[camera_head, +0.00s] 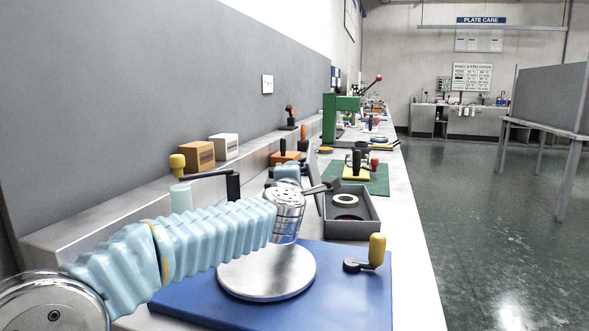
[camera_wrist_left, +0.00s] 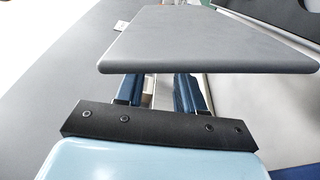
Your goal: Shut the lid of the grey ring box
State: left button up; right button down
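The grey ring box (camera_head: 367,226) stands open on the bench beyond the blue plate. A pale ring and a dark ring lie inside it. Its lid (camera_head: 315,171) stands roughly upright on the box's left side, seen nearly edge-on. My left gripper (camera_head: 326,186) is at the lid, partly hidden behind my wrist. In the left wrist view a grey panel, apparently the lid (camera_wrist_left: 205,42), covers the fingertips. The two fingers (camera_wrist_left: 158,92) show a gap between them with nothing visibly held. Contact with the lid cannot be told. My right gripper is out of view.
The blue base (camera_head: 345,290) with a round metal plate (camera_head: 267,270) and a yellow-handled lever (camera_head: 377,250) stands in front of the box. A green mat (camera_head: 375,180) with tools lies behind it. Wooden (camera_head: 197,155) and white (camera_head: 224,147) blocks sit on the left ledge.

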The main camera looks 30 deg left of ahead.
pick_arm(q)
jog(key=x, duration=0.6)
jog(key=shift+p, duration=0.3)
grip_shut()
jog(key=shift+f, duration=0.1)
